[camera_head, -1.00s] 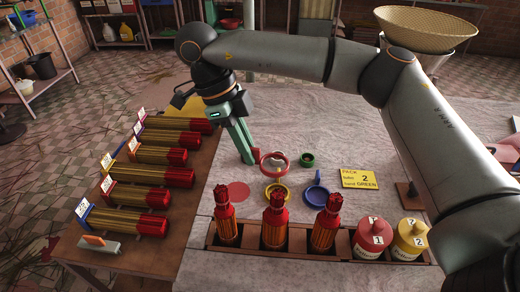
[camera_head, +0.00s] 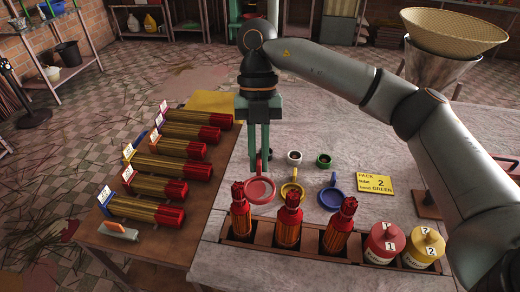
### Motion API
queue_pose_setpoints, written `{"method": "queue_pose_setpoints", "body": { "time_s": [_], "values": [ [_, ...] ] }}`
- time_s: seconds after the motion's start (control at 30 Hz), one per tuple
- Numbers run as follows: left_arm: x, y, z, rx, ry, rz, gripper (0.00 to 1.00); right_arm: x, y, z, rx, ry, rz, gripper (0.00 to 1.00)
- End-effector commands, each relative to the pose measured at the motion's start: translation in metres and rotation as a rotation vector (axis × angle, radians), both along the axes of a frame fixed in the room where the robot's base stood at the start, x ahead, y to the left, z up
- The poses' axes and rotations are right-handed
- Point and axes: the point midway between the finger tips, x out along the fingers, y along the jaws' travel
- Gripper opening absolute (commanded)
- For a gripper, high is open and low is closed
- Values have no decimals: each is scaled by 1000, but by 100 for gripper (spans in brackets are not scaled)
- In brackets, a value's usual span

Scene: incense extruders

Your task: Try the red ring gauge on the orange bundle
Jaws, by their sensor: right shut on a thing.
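The red ring gauge (camera_head: 259,191) is in my right gripper (camera_head: 258,170), whose green fingers point down and are shut at its handle. The ring lies flat at the red round mark's place on the table; I cannot tell whether it touches the table. Bundles with red tops and orange sticks stand upright in a wooden rack: a left one (camera_head: 241,217), a middle one (camera_head: 289,224) and a right one (camera_head: 338,228). The ring is behind the left one, apart from it. Which is the orange bundle I cannot tell. My left gripper is not in view.
A yellow ring gauge (camera_head: 292,192) and a blue one (camera_head: 331,198) lie to the right. Behind them are small cups, one green (camera_head: 324,160). Lidded jars (camera_head: 384,242) fill the rack's right end. Several tagged bundles (camera_head: 145,210) lie on the left table. A yellow card (camera_head: 374,184) lies right.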

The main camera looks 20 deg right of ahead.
Motion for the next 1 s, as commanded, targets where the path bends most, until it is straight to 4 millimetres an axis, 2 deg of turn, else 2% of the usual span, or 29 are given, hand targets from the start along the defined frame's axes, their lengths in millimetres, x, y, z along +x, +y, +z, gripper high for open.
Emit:
{"method": "queue_pose_setpoints", "body": {
  "time_s": [0.4, 0.6, 0.8, 1.0],
  "values": [
    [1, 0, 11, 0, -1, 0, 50, -9, -1, 5, 4, 1, -798, 0],
    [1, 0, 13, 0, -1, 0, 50, -10, -4, 9, 2, 2, -1092, 0],
    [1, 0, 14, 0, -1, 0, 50, -11, -6, 11, 3, 1, -1234, 0],
    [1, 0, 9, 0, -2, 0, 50, -11, -6, 6, 2, 3, -1258, 0]
  ]
}}
